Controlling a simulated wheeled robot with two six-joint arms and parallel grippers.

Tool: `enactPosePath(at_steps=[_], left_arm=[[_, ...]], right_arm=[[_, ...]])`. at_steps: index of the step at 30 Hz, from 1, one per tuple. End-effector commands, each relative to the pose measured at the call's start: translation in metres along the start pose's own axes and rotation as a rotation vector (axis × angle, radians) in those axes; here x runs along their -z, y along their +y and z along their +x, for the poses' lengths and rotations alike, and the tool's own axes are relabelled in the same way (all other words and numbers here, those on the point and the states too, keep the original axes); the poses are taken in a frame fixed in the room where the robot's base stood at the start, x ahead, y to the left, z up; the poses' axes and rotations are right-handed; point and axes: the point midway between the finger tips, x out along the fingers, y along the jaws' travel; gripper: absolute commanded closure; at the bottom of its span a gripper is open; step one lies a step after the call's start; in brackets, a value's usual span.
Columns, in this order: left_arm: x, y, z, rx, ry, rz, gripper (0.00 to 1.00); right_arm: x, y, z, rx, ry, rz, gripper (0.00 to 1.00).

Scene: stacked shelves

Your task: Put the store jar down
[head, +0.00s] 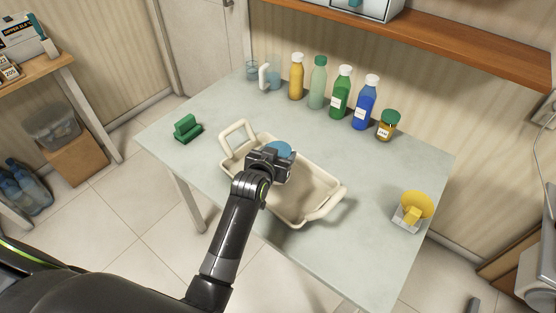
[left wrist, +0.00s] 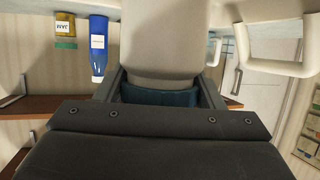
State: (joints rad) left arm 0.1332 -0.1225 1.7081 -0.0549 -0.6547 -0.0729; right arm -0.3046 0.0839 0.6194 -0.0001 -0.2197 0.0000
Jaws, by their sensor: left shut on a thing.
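My left gripper (head: 268,163) is over the cream two-handled tray (head: 313,178) on the grey table. It is shut on a round blue thing (head: 280,149), which looks like the blue top of a jar. The gripper hides most of it. In the left wrist view, a dark blue band (left wrist: 160,96) shows between the fingers, with the cream tray (left wrist: 160,40) beyond. I cannot tell whether the held thing touches the tray floor. A jar with a green lid and a label (head: 388,126) stands at the table's back right. My right gripper is not in view.
Yellow, pale green, green and blue bottles (head: 365,104) line the back edge beside a white-handled clear vessel (head: 268,76). A green block-like thing (head: 187,128) is at left. A yellow item in a holder (head: 412,208) is at right. A wooden shelf (head: 440,40) hangs above.

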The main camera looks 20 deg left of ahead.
Motion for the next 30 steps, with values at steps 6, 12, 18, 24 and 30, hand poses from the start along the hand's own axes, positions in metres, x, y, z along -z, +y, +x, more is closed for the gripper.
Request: enactPosePath(at_steps=[6,12,18,24,30], left_arm=[[-0.024,0.0,0.009,0.0,-0.002,0.0,0.76],[-0.024,0.0,0.009,0.0,0.0,0.0,0.76],[-0.027,0.0,0.011,0.0,-0.001,0.0,0.34],[-0.026,0.0,0.01,0.0,-0.001,0.0,0.16],[-0.026,0.0,0.01,0.0,-0.001,0.0,0.16]], right_arm=[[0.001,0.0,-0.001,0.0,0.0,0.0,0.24],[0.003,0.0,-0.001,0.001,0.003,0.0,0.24],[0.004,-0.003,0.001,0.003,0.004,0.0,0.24],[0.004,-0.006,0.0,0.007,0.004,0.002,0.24],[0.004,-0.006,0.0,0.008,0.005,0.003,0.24]])
